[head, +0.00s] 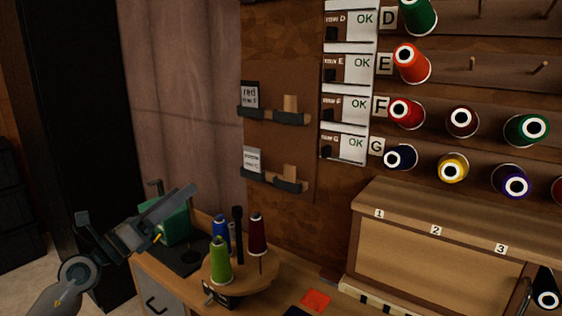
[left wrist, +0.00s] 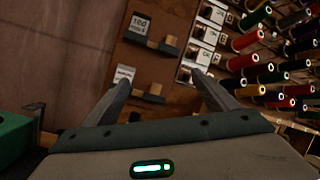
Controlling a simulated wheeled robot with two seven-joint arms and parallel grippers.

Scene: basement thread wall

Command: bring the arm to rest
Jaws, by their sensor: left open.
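My left arm comes in from the lower left in the head view. My left gripper (head: 172,206) is raised at the left, in front of the green box on the bench. In the left wrist view the left gripper (left wrist: 161,84) has its two fingers spread apart with nothing between them. Its fingers point toward the brown thread wall (left wrist: 140,62). My right gripper is in neither view.
A round wooden stand (head: 258,272) holds blue, green and dark red spools near the left gripper. A green box (head: 172,226) stands behind it. Spools hang on wall rows D to G. A numbered wooden box (head: 430,262) stands at right; a red card (head: 316,300) lies in front.

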